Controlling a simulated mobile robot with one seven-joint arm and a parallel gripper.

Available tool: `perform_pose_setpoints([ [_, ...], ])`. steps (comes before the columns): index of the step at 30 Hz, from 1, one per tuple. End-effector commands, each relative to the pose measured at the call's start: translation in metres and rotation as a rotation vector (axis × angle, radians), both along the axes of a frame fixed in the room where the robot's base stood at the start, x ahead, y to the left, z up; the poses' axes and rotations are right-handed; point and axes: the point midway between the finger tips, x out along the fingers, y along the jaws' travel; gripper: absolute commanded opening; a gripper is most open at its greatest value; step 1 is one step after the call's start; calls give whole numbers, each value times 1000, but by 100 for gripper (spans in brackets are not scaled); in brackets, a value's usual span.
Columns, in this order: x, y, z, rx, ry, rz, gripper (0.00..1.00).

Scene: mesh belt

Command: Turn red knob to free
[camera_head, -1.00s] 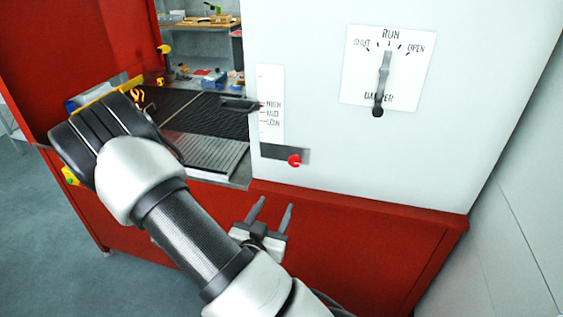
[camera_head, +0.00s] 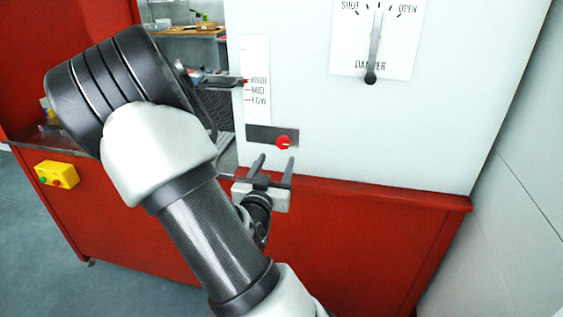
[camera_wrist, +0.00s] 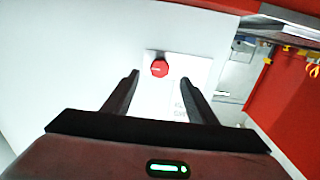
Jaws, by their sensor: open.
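The red knob (camera_head: 283,142) sits at the right end of a dark plate (camera_head: 262,134) low on the white panel. A white mark shows on its face. My gripper (camera_head: 272,160) is open and empty, just below the knob in the head view. In the wrist view the red knob (camera_wrist: 159,68) lies ahead of my gripper (camera_wrist: 160,78), between the lines of its two fingers. The fingers appear apart from the knob. Any lettering at the knob is too small to read.
A damper lever (camera_head: 374,45) on a white label stands at the upper right. A slider handle (camera_head: 222,82) juts from the HIGH/MID/LOW scale (camera_head: 256,90). A red ledge (camera_head: 400,193) runs below the panel. A yellow button box (camera_head: 57,175) is at the left.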

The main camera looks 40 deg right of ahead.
Motion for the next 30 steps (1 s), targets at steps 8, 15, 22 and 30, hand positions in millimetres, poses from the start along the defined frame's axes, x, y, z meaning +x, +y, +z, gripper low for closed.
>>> perform_pose_setpoints([
  [8, 34, -42, 3, -5, 4, -3, 52],
  [15, 49, -58, 2, -3, 3, -1, 52],
  [22, 51, -60, 2, -2, 4, 0, 52],
  [30, 51, -60, 2, -1, 3, 0, 22],
])
